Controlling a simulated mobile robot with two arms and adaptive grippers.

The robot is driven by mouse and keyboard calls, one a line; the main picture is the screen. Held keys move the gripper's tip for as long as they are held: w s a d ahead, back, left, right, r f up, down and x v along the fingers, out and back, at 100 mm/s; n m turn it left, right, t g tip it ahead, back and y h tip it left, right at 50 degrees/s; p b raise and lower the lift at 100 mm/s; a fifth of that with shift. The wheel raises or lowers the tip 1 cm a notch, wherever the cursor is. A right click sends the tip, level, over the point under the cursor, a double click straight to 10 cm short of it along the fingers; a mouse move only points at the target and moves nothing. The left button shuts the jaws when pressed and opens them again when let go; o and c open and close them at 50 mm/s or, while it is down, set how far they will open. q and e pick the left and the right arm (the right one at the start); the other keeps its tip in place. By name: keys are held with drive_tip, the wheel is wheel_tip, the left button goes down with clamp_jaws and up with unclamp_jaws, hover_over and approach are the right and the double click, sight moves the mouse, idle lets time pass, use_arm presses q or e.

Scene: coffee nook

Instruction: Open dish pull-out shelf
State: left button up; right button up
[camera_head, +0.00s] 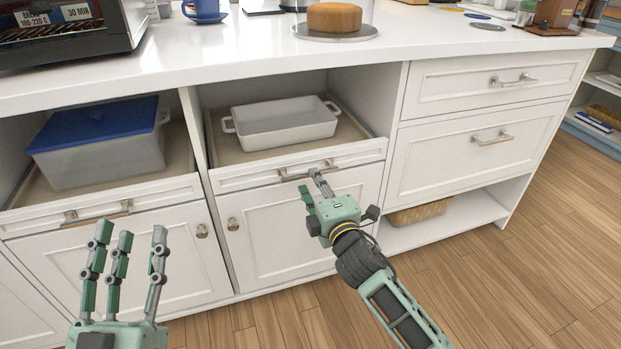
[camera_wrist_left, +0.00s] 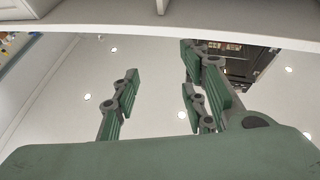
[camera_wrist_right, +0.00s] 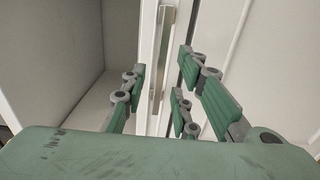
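The pull-out shelf (camera_head: 255,180) holding a white baking dish (camera_head: 285,130) sits in the middle bay of the white cabinet. Its front looks level with the cabinet face. Its metal bar handle (camera_head: 308,171) is on the front panel and shows in the right wrist view (camera_wrist_right: 158,90). My right gripper (camera_head: 311,182) is at this handle, fingers spread, with the bar between them in the right wrist view; contact cannot be told. My left gripper (camera_head: 130,238) is open and empty, in front of the left bay and apart from the cabinet.
A similar left pull-out shelf holds a grey container with a blue lid (camera_head: 100,140) and has its own handle (camera_head: 97,211). Two closed drawers (camera_head: 480,165) are at right, above an open cubby with a basket (camera_head: 418,213). The countertop (camera_head: 240,55) overhangs the bays. Wooden floor (camera_head: 530,270) is clear at right.

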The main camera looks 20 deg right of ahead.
drive_tip(key=shift+w+a+b, duration=0.1)
drive_tip(key=shift+w+b, duration=0.35)
drive_tip(key=shift+w, duration=1.6)
use_arm(q)
drive_tip(key=s+r+t, duration=0.1)
drive_tip(key=r, duration=0.1)
drive_tip(key=s+r+t, duration=0.2)
drive_tip(key=shift+s+a+r+h, duration=0.15)
drive_tip(key=shift+r+h, duration=0.05)
drive_tip(key=shift+h, duration=0.2)
use_arm(e)
drive_tip(key=shift+c, duration=0.2)
clamp_jaws()
drive_tip(key=shift+f, duration=0.1)
